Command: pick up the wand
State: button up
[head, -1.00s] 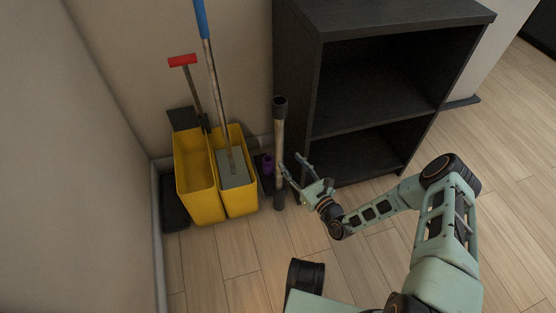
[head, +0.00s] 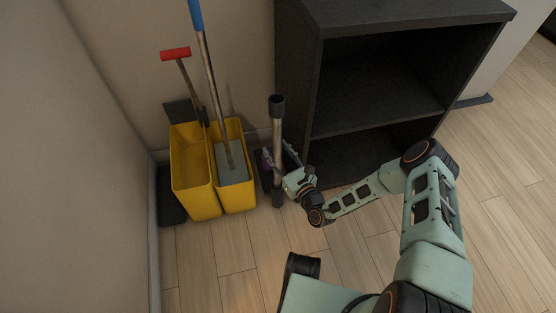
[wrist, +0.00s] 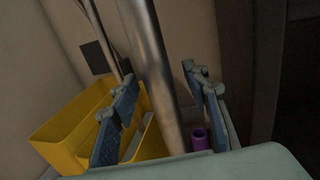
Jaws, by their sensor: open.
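The wand (head: 277,133) is a metal tube with a black collar on top and a dark lower end. It stands upright on the floor between the yellow bucket and the dark shelf. My gripper (head: 280,152) is at its lower half, with a finger showing on either side of it. In the wrist view the wand's bare metal tube (wrist: 156,68) runs between the two spread fingers of my gripper (wrist: 160,82). The fingers are open, and I see no clear grip on the tube. Part of the wand's lower length is hidden behind my gripper in the head view.
The yellow bucket (head: 194,190) stands left of the wand, with a blue-handled pole (head: 210,75) and a red-handled tool (head: 184,76) in it. A small purple object (wrist: 200,140) is close behind. The dark shelf (head: 300,70) is close on the right. Floor in front is clear.

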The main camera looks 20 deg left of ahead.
grip_shut()
jog(key=shift+r, duration=0.15)
dwell(0.4)
